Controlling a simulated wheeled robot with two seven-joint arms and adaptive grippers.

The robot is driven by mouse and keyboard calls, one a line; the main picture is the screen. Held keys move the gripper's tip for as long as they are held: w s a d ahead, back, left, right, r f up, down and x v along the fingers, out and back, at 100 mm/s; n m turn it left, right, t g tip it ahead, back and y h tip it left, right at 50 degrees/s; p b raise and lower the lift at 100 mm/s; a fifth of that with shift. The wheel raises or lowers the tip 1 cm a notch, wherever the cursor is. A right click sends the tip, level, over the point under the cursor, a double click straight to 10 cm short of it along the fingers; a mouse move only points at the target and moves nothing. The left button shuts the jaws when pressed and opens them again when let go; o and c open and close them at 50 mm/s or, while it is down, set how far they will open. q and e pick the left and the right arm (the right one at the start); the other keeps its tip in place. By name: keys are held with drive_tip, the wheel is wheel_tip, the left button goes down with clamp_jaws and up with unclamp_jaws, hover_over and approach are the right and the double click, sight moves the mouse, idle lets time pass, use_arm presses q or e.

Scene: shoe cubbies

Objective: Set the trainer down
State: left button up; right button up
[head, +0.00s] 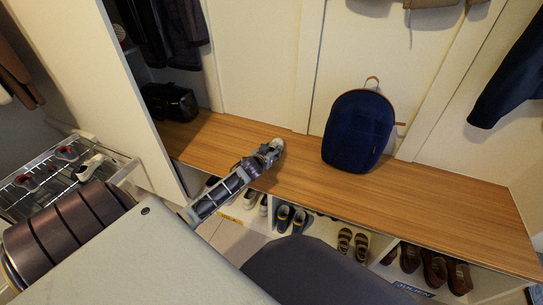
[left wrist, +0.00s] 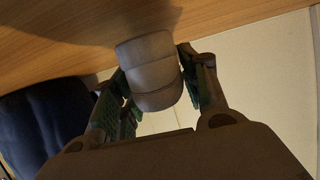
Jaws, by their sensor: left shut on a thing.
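My left gripper (head: 266,153) reaches over the wooden bench top (head: 330,200) and is shut on the trainer (head: 278,145). Only a small pale grey part of the trainer shows in the head view. In the left wrist view, the trainer (left wrist: 148,62) is a rounded grey shape between the green-padded fingers of the left gripper (left wrist: 155,72). The wood lies close by with a shadow on it. I cannot tell whether the trainer touches the bench. My right gripper is not in view.
A dark blue backpack (head: 358,132) stands on the bench right of the trainer, against the panelled wall. A black bag (head: 170,101) sits at the left end. Cubbies below hold several pairs, including brown shoes (head: 435,268). A wire rack (head: 62,170) stands left. Bench right of the backpack is clear.

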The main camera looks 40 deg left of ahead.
use_arm(q)
drive_tip(key=shift+f+b, duration=0.35)
drive_tip(key=shift+f, duration=0.65)
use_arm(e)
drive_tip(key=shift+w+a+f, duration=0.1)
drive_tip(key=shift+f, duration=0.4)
use_arm(q)
drive_tip(key=o, duration=1)
drive_tip(key=shift+f, duration=0.1)
drive_tip(key=shift+o, duration=0.2)
drive_tip(key=shift+s, duration=0.1)
drive_tip(key=shift+p+v, duration=0.75)
drive_tip(key=shift+v, duration=0.85)
drive_tip(key=shift+s+d+r+p, duration=0.3)
drive_tip(key=shift+s+r, duration=0.15)
drive_tip(key=shift+s, duration=0.15)
drive_tip(key=shift+p+v, duration=0.85)
drive_tip(key=shift+v, duration=1.5)
drive_tip(key=shift+p+v, duration=0.4)
drive_tip(key=shift+v, duration=0.8)
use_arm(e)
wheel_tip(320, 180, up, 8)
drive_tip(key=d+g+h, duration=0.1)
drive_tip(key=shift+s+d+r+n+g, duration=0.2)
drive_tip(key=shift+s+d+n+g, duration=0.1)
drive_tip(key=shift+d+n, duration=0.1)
